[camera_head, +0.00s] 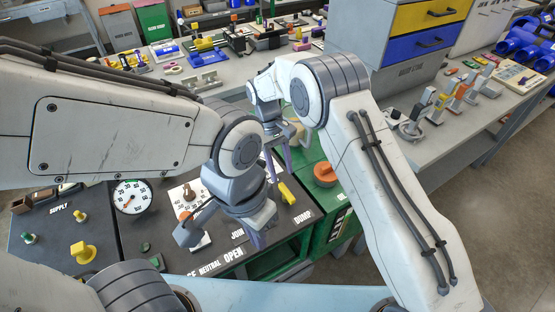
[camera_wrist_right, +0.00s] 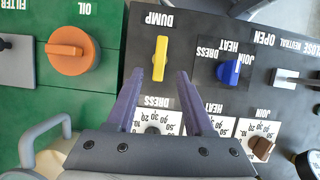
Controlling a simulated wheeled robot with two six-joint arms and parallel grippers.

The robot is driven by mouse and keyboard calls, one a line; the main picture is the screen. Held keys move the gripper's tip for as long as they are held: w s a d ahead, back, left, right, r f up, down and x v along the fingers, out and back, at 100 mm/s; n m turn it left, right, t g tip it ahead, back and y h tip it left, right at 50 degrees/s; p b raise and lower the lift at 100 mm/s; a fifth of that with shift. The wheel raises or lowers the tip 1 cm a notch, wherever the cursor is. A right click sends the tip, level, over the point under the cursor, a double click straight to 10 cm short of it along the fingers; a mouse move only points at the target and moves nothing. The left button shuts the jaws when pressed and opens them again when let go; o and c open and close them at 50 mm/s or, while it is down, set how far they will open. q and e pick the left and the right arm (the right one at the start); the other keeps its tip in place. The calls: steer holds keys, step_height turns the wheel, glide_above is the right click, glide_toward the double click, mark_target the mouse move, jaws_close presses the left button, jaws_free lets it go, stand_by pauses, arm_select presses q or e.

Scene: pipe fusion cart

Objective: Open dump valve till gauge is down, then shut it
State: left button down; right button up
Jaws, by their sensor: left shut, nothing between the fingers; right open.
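The yellow dump valve handle (camera_head: 287,193) lies on the dark panel by the DUMP label in the head view. In the right wrist view the handle (camera_wrist_right: 160,58) stands upright in the picture, just beyond my right fingertips. My right gripper (camera_wrist_right: 157,78) is open, its purple fingers either side of the handle's line, with nothing held. It also shows in the head view (camera_head: 284,155). My left gripper (camera_head: 257,240) is shut and empty over the panel near the JOIN label. The round white gauge (camera_head: 132,196) has a red needle toward the lower left; its exact reading is too small to tell.
An orange OIL knob (camera_wrist_right: 70,50) sits on the green panel beside the dump handle. A blue selector knob (camera_wrist_right: 232,72) and white dials lie on its other side. A yellow valve (camera_head: 83,252) stands near SUPPLY. Workbenches with tools stand behind.

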steer(key=v, duration=0.4)
steer(key=shift+a+r, duration=0.1)
steer(key=shift+r, duration=0.15)
steer(key=s+r+t+y, duration=0.2)
steer(key=s+r, duration=0.9)
steer(key=s, duration=0.2)
steer(key=s+d, duration=0.4)
steer(key=s, duration=0.4)
steer(key=s+d+t+y, duration=0.1)
steer(key=s+d, duration=0.3)
steer(key=s, duration=0.4)
steer(key=shift+f+t+y, duration=0.3)
steer(key=shift+f, duration=0.05)
